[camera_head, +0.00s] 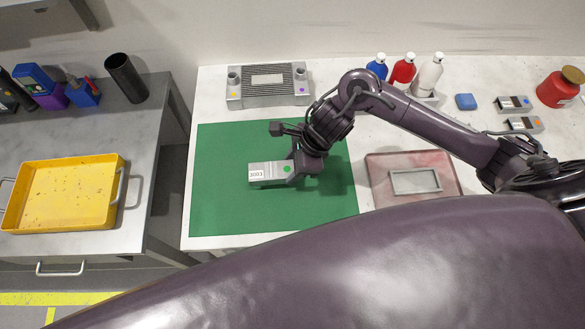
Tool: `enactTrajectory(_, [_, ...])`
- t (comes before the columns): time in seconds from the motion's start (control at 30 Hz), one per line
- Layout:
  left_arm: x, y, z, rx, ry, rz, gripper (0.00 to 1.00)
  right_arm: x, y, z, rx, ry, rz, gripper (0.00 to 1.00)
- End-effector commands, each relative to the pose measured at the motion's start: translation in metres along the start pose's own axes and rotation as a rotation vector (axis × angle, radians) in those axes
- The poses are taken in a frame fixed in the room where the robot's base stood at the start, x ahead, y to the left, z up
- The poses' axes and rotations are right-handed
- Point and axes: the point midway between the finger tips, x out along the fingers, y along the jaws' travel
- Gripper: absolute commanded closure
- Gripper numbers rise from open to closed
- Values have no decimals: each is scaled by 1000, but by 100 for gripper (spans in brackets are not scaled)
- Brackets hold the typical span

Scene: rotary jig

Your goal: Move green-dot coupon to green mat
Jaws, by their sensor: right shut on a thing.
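The green-dot coupon (266,174) is a grey metal block with a white printed label at its left end and a green dot near its right end. It is over the middle of the green mat (225,212). I cannot tell whether it touches the mat or is held just above it. My right gripper (291,170) is shut on the coupon's right end, with the arm reaching in from the right. Part of that end is hidden by the gripper. My left gripper is not in view.
A grey ribbed fixture (250,98) stands behind the mat. A reddish tray (380,165) with a grey frame lies to the right. A yellow tray (62,225) sits on the left table.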

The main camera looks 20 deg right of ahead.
Motion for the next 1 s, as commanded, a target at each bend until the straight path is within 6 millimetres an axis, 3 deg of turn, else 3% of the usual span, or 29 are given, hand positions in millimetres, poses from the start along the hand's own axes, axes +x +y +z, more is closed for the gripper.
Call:
enactTrajectory(0.17, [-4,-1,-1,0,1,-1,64,23,1,-9,2,-1,4,82])
enactTrajectory(0.4, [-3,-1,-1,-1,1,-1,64,27,0,-11,0,0,1,82])
enactTrajectory(0.43, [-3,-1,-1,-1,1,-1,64,27,0,-11,0,1,2,53])
enactTrajectory(0.6, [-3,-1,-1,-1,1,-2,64,27,0,-11,0,0,2,33])
enactTrajectory(0.87, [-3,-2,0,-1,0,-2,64,26,0,-11,0,-1,1,33])
enactTrajectory(1.0, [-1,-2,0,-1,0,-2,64,16,-1,-10,-4,-2,-1,33])
